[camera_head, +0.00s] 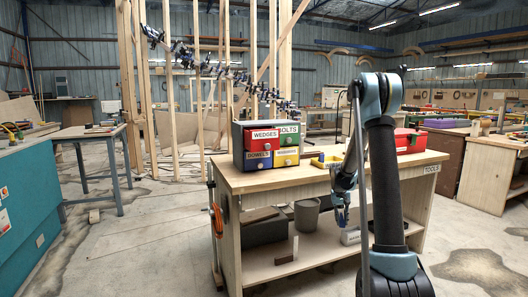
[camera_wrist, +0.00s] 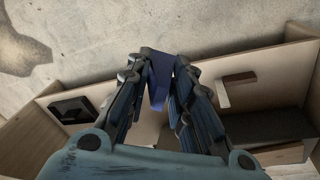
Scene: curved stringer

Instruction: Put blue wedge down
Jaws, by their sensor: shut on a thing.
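My gripper (camera_head: 342,205) hangs in front of the wooden workbench, below its top edge and above the lower shelf. In the wrist view my gripper (camera_wrist: 158,60) points down, its two dark fingers shut on the blue wedge (camera_wrist: 159,82). The wedge is a narrow dark-blue piece between the fingers, with its taper towards the palm. In the head view I cannot clearly tell the wedge from the gripper's own blue parts.
The workbench (camera_head: 285,181) bears a drawer box (camera_head: 264,136) labelled WEDGES, BOLTS and DOWELS, a yellow bin (camera_head: 328,162) and a red case (camera_head: 410,141). Its lower shelf (camera_head: 268,272) holds a grey bucket (camera_head: 306,217), a dark box and a wood block (camera_wrist: 238,78). The concrete floor in front is clear.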

